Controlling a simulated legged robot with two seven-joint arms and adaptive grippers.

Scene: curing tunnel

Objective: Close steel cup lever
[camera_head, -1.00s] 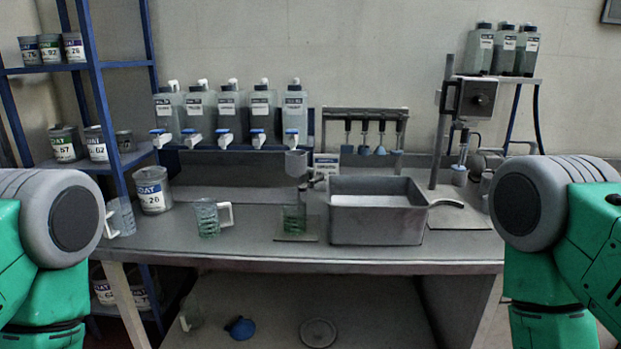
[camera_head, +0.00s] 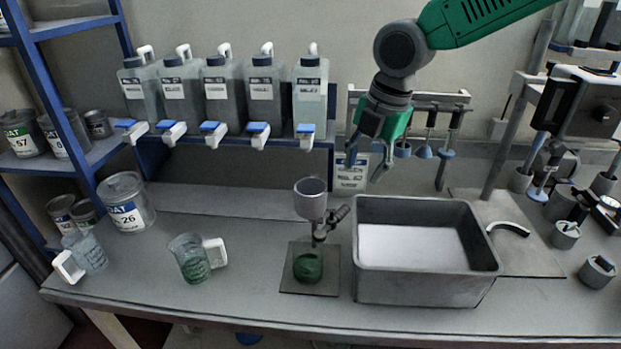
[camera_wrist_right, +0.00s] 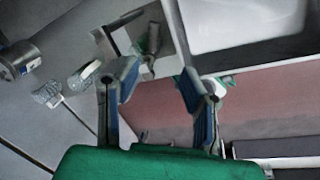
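The steel cup (camera_head: 311,199) stands upright on a small stand on the bench, left of the grey basin. Its lever (camera_head: 336,218) sticks out to the right, angled upward, below the cup. A green-filled vessel (camera_head: 308,267) is under the cup on a dark square plate (camera_head: 331,281). My right gripper (camera_head: 366,168) points down, behind the basin's left end and to the right of the cup, not touching it. In the right wrist view its fingers (camera_wrist_right: 160,98) are apart with nothing held between them. My left gripper is not in view.
The grey basin (camera_head: 428,293) is close to the cup's right. A green-marked glass mug (camera_head: 191,262) stands to its left. Several bottles with taps (camera_head: 223,95) line a rack behind. Hanging tools (camera_head: 425,150) are near my right gripper.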

